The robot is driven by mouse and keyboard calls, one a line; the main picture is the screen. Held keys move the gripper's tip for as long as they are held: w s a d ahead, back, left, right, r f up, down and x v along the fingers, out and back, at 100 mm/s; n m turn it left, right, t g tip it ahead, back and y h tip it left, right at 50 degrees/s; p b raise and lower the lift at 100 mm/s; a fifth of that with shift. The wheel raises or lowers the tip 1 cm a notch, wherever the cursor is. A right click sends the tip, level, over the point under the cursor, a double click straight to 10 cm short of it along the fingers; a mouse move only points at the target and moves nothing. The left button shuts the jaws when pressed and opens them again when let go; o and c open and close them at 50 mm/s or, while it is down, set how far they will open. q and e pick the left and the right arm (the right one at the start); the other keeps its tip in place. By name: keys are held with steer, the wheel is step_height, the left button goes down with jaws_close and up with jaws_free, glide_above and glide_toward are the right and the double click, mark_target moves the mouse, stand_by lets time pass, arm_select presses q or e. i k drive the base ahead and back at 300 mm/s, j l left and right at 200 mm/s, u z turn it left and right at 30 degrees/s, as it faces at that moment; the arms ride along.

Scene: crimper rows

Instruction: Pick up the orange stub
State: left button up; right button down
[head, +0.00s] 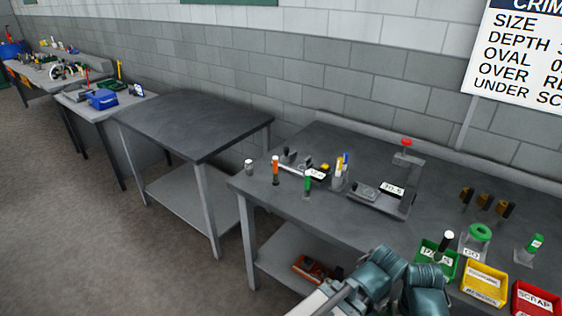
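A small upright orange stub (275,164) with a darker lower end stands near the left front edge of the grey workbench (395,232). It is too small to make out in detail. A pale bar lies just to its right, and a small grey and white piece (249,167) stands to its left. Teal and grey links of my own arm show at the bottom, well to the right of and nearer than the stub. No gripper fingertips can be seen, so neither gripper is in view.
A green-topped piece (307,183), a holder with pens (338,180) and a red-knobbed tool (406,148) share the bench. Green (452,266), yellow (484,283) and red (535,300) bins stand at the right front. An empty table (190,122) stands to the left.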

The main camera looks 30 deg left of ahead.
mark_target(275, 181)
steer(key=u, duration=1.1)
